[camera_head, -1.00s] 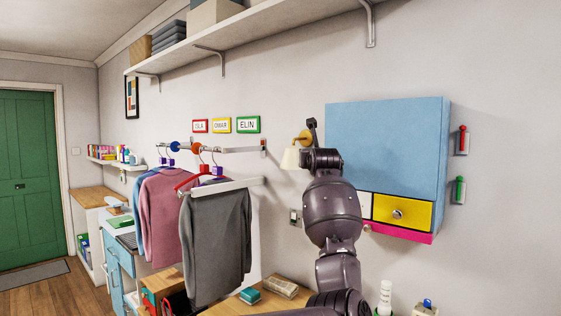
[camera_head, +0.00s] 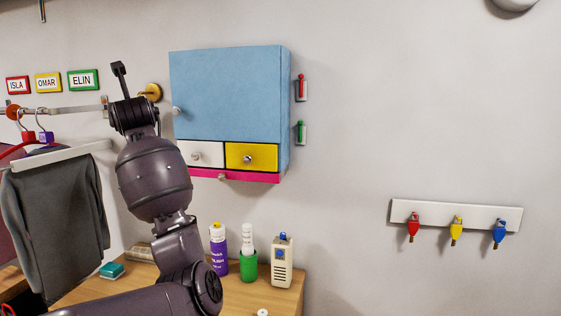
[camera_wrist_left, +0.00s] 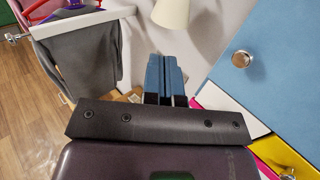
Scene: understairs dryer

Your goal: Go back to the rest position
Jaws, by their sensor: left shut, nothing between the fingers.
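My left arm rises from the bottom of the head view, and my left gripper (camera_head: 119,70) points up at its top end. The gripper is in front of the wall, just left of the blue wall cabinet (camera_head: 230,95). In the left wrist view its two blue fingers (camera_wrist_left: 165,75) are together with nothing between them. A cream lamp shade (camera_wrist_left: 171,13) shows just beyond the fingertips there; in the head view my arm hides it. My right gripper is in neither view.
Below, a wooden worktop (camera_head: 255,300) holds a purple bottle (camera_head: 219,250), a green cup (camera_head: 248,265) and a beige device (camera_head: 282,262). A key rack (camera_head: 440,210) is on the wall at right, with bare wall between.

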